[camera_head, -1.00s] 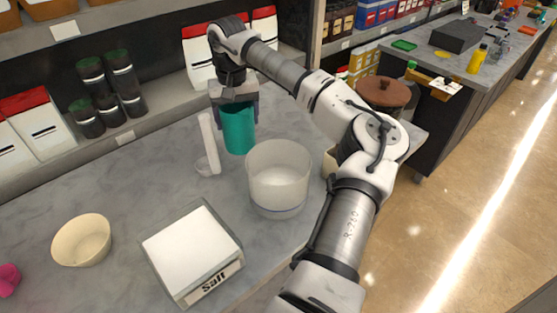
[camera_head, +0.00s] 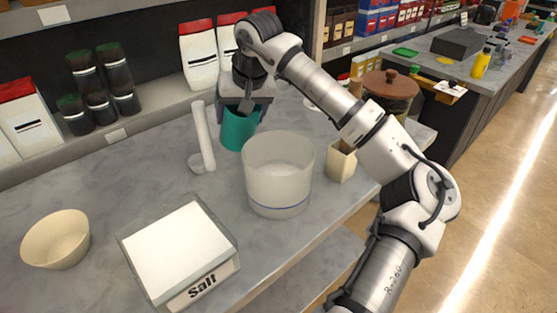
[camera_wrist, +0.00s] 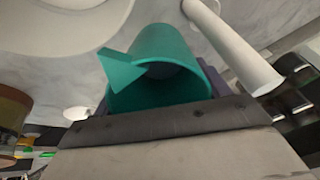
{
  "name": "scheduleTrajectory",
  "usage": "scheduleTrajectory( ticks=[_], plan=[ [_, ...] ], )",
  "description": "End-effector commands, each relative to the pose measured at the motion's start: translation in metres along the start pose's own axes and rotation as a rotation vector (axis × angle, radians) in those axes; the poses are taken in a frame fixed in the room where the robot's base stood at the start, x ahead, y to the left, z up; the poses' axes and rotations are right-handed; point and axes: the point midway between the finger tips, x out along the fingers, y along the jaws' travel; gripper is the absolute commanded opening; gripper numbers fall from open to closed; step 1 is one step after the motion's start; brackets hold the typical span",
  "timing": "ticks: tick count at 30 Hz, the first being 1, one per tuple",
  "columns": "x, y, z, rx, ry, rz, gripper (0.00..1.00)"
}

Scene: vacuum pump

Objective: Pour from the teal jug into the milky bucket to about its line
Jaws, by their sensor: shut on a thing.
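The teal jug (camera_head: 238,130) is upright behind the milky bucket in the head view, and my gripper (camera_head: 243,107) is shut on it from above and behind. In the wrist view the jug (camera_wrist: 165,70) shows its open mouth and pointed spout between my fingers. Its contents are in shadow and I cannot tell the level. Whether its base touches the counter is unclear. The milky bucket (camera_head: 278,172) stands upright on the counter, translucent, with a blue line near its base. I see no liquid in it for certain. The jug and bucket are close in the picture.
A white ladle-like tool (camera_head: 204,137) stands just left of the jug. The Salt box (camera_head: 178,250) and a cream bowl (camera_head: 57,240) are at front left. A small beige container (camera_head: 341,162) and a brown-lidded jar (camera_head: 391,88) stand right. Shelves (camera_head: 150,125) run behind.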

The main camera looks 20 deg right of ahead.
Motion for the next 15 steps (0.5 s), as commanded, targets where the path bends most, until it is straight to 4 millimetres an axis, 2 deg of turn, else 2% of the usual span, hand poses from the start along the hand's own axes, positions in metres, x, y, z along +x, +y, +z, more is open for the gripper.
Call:
scheduleTrajectory(
  ticks=[15],
  plan=[
    [-0.025,0.008,0.016,0.001,0.238,-0.113,0.28]
  ],
)
